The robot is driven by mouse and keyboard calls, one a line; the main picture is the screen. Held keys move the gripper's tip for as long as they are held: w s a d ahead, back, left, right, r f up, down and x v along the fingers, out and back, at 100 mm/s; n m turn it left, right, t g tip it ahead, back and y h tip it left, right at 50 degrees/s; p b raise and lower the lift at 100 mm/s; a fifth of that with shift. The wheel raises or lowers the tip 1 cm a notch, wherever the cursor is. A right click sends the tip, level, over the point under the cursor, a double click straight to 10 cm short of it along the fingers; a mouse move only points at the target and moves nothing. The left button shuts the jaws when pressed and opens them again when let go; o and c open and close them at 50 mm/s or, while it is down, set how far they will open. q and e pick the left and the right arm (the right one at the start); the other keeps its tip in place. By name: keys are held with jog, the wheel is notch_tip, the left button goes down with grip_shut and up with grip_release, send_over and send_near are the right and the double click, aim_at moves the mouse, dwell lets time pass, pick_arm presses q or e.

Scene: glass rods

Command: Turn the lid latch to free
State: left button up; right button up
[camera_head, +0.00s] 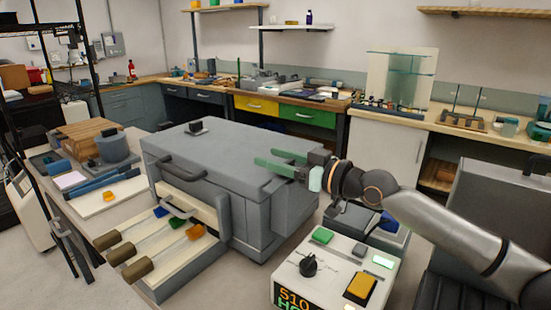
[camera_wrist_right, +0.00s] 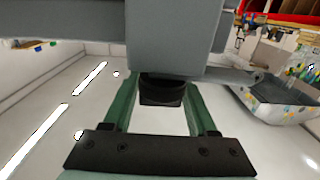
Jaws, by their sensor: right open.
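The big grey chest (camera_head: 215,150) stands in the middle of the head view, with its lid shut. A small black latch knob (camera_head: 196,127) stands on top of the lid, near its far left part. My left gripper is not in view.
Dark handles (camera_head: 180,168) are on the chest's front. An open drawer (camera_head: 190,245) with coloured-tab rods juts out at front left. A white control box (camera_head: 335,265) with a knob and buttons stands at front right. Benches (camera_head: 290,98) line the back wall.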

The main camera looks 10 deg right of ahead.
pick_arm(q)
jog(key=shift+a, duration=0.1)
pick_arm(e)
jog(key=shift+o, duration=1.3)
pick_arm(q)
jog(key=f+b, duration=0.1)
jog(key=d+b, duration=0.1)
jog(key=b, duration=0.1)
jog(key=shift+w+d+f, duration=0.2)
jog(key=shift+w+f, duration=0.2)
pick_arm(e)
jog(key=v, duration=1.2)
jog(key=shift+s, duration=0.25)
jog(key=shift+d, duration=0.1)
